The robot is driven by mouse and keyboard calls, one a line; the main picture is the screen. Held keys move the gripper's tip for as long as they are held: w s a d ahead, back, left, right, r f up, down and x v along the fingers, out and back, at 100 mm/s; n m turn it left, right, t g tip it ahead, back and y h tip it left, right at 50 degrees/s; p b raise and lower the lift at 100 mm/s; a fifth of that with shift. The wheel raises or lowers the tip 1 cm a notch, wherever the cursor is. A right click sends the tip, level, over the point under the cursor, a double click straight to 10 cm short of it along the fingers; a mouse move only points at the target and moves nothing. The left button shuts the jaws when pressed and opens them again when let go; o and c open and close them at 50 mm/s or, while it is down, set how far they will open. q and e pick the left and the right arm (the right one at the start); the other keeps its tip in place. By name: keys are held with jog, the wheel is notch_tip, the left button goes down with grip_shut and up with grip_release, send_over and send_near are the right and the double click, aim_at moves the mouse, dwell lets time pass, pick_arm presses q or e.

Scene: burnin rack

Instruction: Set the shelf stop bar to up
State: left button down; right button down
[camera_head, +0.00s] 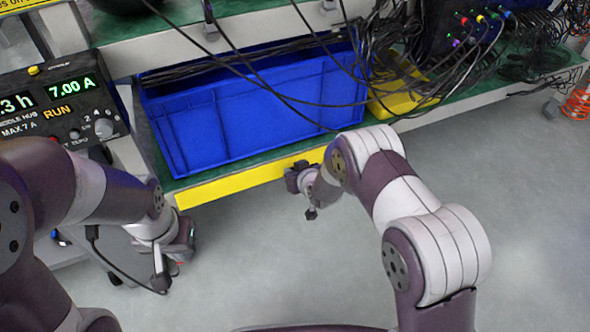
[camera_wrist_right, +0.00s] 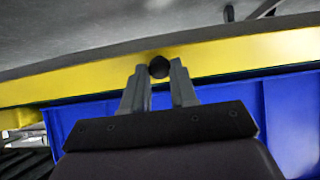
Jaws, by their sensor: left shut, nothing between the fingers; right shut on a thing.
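The shelf stop bar (camera_head: 230,187) is a long yellow bar along the front edge of the lower shelf, low in front of the blue bin. In the right wrist view the yellow bar (camera_wrist_right: 235,55) crosses the picture, with a round black knob (camera_wrist_right: 159,67) on it. My right gripper (camera_head: 297,177) is at the bar's front; in the wrist view its fingers (camera_wrist_right: 160,72) are closed about the knob, one on each side. My left gripper (camera_head: 190,238) is shut and empty, low at the left, apart from the bar. The head view hides the knob behind my right gripper.
A blue bin (camera_head: 255,112) stands on the green shelf behind the bar. Black cables hang over it, and a yellow bin (camera_head: 405,92) stands to its right. A control box (camera_head: 55,105) with lit displays is at left. The grey floor (camera_head: 530,200) is clear at right.

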jog(key=shift+f, duration=0.1)
jog(key=c, duration=0.9)
grip_release()
jog(key=shift+p+v, duration=3.4)
jog(key=shift+v, duration=3)
jog(key=shift+c, duration=0.2)
